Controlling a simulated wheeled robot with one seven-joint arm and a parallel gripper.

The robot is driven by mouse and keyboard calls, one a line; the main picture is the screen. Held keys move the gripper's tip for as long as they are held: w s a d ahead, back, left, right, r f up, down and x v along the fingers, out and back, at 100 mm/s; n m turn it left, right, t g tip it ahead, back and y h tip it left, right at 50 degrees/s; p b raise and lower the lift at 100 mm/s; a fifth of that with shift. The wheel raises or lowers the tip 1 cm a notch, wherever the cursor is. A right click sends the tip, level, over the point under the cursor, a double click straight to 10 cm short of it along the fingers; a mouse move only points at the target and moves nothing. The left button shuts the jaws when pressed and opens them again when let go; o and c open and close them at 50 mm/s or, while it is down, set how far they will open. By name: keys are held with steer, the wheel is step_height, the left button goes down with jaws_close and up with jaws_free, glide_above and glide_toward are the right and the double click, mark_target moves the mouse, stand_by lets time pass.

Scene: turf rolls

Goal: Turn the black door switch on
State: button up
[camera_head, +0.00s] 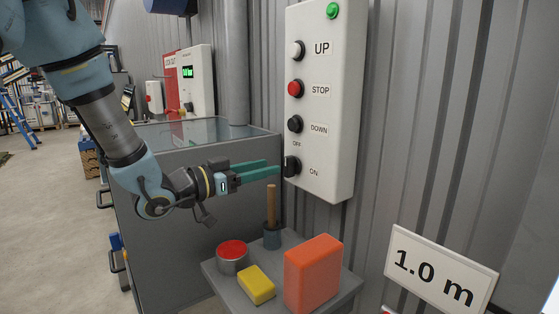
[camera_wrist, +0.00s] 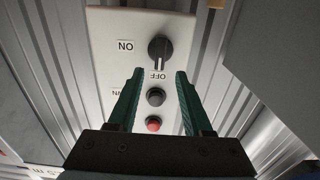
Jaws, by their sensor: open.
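The black door switch (camera_head: 292,166) is a round knob low on a white control box (camera_head: 340,40), with OFF above it and ON to its right. In the wrist view, which shows the box upside down, the knob (camera_wrist: 160,50) has its pale line towards the OFF label. My gripper (camera_head: 273,170) points at the switch from the left, its green fingertips close to it. In the wrist view my gripper (camera_wrist: 160,74) is open and empty, the knob lying beyond the gap between the fingers. Whether the tips touch it, I cannot tell.
Above the switch are the black DOWN button (camera_head: 295,124), red STOP button (camera_head: 295,88) and white UP button (camera_head: 296,51). Below, a small grey table (camera_head: 230,292) holds a red-topped tin, a yellow block, an orange block and a wooden-handled tool. A grey cabinet (camera_head: 175,240) stands left.

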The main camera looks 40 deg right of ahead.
mark_target(286, 163)
steer(key=shift+s+d+p, duration=0.2)
steer(key=shift+d+p, duration=0.3)
steer(key=shift+d, duration=2.1)
jaws_close()
